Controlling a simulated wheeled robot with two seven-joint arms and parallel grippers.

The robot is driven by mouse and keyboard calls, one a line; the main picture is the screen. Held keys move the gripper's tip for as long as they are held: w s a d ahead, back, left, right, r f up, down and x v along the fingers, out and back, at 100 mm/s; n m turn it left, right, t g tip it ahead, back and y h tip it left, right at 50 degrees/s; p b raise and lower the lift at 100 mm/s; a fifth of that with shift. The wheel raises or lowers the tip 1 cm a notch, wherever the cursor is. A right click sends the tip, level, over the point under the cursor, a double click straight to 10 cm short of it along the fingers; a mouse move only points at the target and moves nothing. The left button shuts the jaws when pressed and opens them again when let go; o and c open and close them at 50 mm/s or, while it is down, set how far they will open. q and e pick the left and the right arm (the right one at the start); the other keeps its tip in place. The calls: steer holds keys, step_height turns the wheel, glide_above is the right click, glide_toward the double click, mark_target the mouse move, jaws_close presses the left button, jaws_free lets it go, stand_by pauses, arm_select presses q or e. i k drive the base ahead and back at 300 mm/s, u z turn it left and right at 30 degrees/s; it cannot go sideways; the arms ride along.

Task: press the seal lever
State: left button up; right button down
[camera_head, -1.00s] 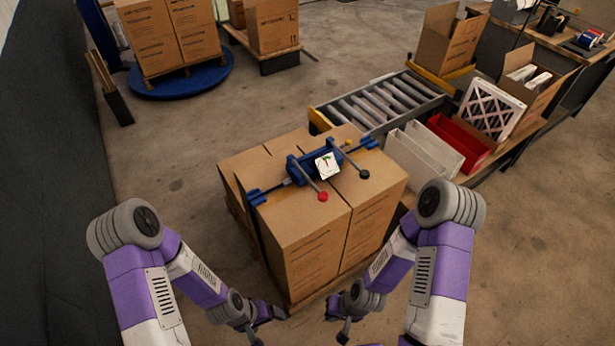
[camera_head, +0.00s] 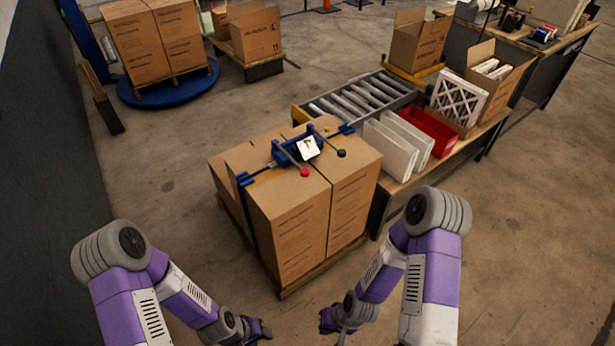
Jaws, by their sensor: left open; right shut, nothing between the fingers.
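A blue strapping tool (camera_head: 285,154) lies across the top of a stack of brown cartons (camera_head: 290,215). It carries a white dial (camera_head: 308,148) and two grey levers, one ending in a red knob (camera_head: 305,172), the other in a black knob (camera_head: 341,153). I cannot tell from the picture which one is the seal lever. My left gripper (camera_head: 264,331) is open, low in front of the stack. My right gripper (camera_head: 327,321) is shut and empty, to its right at similar height. Both are well apart from the tool and its levers.
The cartons stand on a wooden pallet (camera_head: 325,266). To the right, a bench (camera_head: 398,186) holds white panels, a red bin (camera_head: 432,132) and a pleated filter (camera_head: 459,102). A roller conveyor (camera_head: 355,98) is behind the stack. Bare floor lies left and front right.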

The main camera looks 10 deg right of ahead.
mark_target(305, 172)
steer(key=u, duration=0.7)
steer(key=i, duration=0.7)
steer(key=z, duration=0.2)
